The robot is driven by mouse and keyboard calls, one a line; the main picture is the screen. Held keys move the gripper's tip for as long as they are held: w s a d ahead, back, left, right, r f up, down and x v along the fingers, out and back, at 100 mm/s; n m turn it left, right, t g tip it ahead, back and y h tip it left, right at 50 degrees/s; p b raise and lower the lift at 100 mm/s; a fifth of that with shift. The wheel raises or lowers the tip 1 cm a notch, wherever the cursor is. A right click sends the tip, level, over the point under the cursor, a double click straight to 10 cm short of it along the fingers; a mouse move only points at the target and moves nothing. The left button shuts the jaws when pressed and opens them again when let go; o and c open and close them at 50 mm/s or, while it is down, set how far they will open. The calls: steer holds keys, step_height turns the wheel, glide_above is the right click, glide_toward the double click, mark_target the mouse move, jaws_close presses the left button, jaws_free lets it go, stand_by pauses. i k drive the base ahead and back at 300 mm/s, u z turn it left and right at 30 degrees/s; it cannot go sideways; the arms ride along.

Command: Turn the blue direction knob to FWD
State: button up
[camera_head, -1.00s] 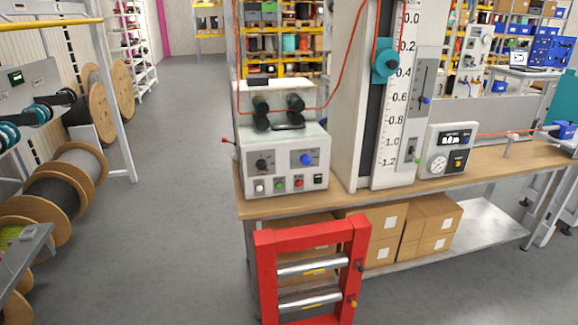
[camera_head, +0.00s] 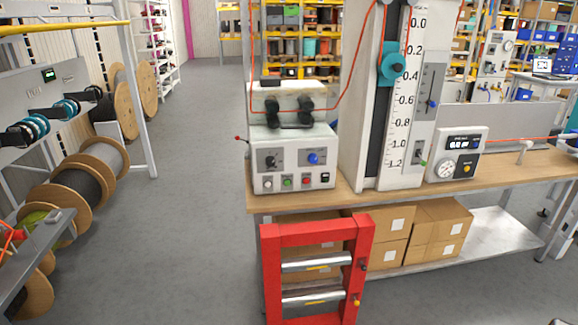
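The blue direction knob (camera_head: 314,158) is on the right half of the front panel of the white control box (camera_head: 291,178). The box stands at the left end of the wooden bench. A black knob (camera_head: 270,161) is to its left on the same panel. Several small buttons sit in a row below. The knob's labels and its pointer are too small to read. My gripper is not in view.
A red roller frame (camera_head: 315,228) stands on the floor before the bench (camera_head: 345,194). A tall white scale column (camera_head: 399,110) and a gauge box (camera_head: 457,155) are to the right. Cable reels (camera_head: 92,170) stand at left. Grey floor (camera_head: 190,200) between is clear.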

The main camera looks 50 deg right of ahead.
mark_target(312, 158)
steer(key=z, duration=0.95)
steer(key=k, duration=0.1)
steer(key=u, duration=2.3)
steer(key=k, duration=1.05)
steer(key=z, duration=1.45)
